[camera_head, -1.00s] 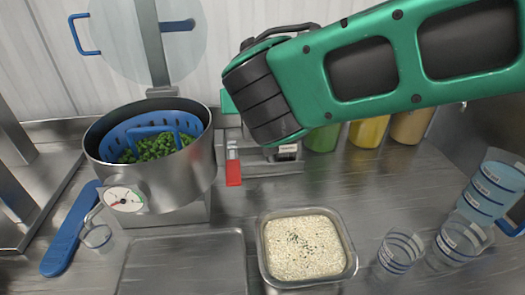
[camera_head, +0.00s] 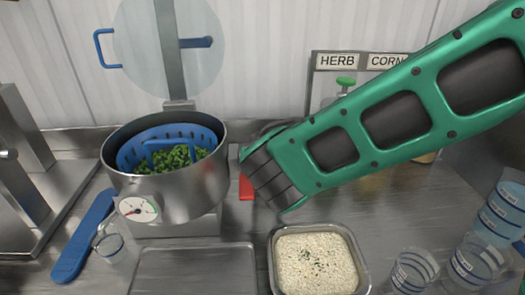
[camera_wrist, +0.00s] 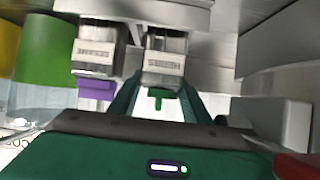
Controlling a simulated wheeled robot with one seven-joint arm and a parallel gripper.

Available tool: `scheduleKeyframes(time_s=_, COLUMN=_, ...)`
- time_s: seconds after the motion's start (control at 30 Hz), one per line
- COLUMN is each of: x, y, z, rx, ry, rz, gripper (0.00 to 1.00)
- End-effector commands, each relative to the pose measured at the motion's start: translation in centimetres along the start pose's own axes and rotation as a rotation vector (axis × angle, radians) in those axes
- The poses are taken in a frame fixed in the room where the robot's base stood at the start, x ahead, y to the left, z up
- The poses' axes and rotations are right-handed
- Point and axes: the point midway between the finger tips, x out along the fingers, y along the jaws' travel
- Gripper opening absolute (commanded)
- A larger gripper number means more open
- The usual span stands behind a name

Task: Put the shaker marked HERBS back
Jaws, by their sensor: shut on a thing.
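In the wrist view the HERBS shaker (camera_wrist: 165,66) is a grey metal body with a pale label, seen upside down, and a green part below it. My gripper (camera_wrist: 158,92) has its green fingers on either side of this shaker and is shut on it. A second grey shaker (camera_wrist: 97,55) with a pale label and a purple part stands beside it on the left. A grey metal ledge (camera_wrist: 150,8) is close behind both; I cannot tell whether the held shaker touches it.
A steel pot (camera_head: 165,190) with a blue basket of greens stands at left. A rice pan (camera_head: 318,231) and a bare tray (camera_head: 195,272) lie in front. Clear cups (camera_head: 412,270) stand at right.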

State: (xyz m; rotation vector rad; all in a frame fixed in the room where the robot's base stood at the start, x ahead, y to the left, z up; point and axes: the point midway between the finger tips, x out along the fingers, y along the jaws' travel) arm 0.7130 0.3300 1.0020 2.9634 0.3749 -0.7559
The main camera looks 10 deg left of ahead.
Motion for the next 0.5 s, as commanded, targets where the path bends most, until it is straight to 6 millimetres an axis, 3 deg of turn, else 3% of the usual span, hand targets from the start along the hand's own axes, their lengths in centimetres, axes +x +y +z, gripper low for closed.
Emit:
scheduleKeyframes(time_s=0.17, x=0.13, y=-0.02, z=0.21, rx=0.000, ry=0.000, rz=0.000, gripper=0.17)
scheduleKeyframes(time_s=0.2, x=0.13, y=-0.01, z=0.22, rx=0.000, ry=0.000, rz=0.000, gripper=0.51)
scheduleKeyframes(time_s=0.27, x=0.12, y=-0.01, z=0.20, rx=0.000, ry=0.000, rz=0.000, gripper=0.62)
scheduleKeyframes(time_s=0.5, x=0.11, y=-0.01, z=0.18, rx=0.000, ry=0.000, rz=0.000, gripper=0.62)
